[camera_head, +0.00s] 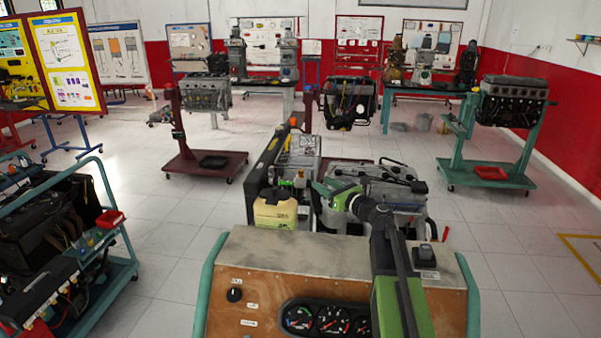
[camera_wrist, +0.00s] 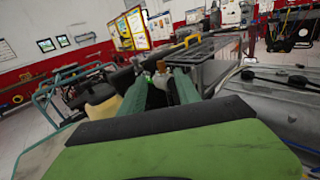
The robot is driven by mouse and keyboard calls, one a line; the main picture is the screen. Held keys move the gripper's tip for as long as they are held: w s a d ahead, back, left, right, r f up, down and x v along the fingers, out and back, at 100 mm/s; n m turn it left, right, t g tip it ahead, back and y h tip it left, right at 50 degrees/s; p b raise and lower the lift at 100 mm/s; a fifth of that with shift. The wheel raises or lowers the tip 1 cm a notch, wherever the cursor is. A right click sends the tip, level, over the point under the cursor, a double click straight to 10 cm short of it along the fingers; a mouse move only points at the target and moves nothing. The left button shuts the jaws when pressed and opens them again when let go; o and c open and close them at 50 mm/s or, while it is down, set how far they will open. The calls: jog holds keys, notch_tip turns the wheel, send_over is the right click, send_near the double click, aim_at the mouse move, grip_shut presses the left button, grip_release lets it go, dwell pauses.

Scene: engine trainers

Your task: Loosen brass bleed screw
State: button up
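A small brass-coloured fitting (camera_wrist: 161,67), likely the bleed screw, shows just beyond and between my fingertips in the wrist view. It is too small and blurred to tell its thread or its head. My gripper (camera_wrist: 161,78) has its two green fingers apart, with a gap between them. I cannot tell whether either finger touches the fitting. In the head view my gripper (camera_head: 318,186) points left over the engine trainer, close to the yellowish fluid reservoir (camera_head: 276,212).
The trainer's wooden panel (camera_head: 265,285) with gauges stands in front of the engine. A grey engine cover (camera_head: 385,185) lies right of my gripper, and a black bar (camera_head: 262,165) rises left of it. Another trainer (camera_head: 50,220) stands at the left. Tiled floor is open on both sides.

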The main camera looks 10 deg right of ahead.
aim_at(301, 170)
jog(key=x, duration=1.2)
jog(key=shift+w+a, duration=0.1)
jog(key=shift+w, duration=0.2)
grip_shut()
jog(key=shift+f, duration=0.1)
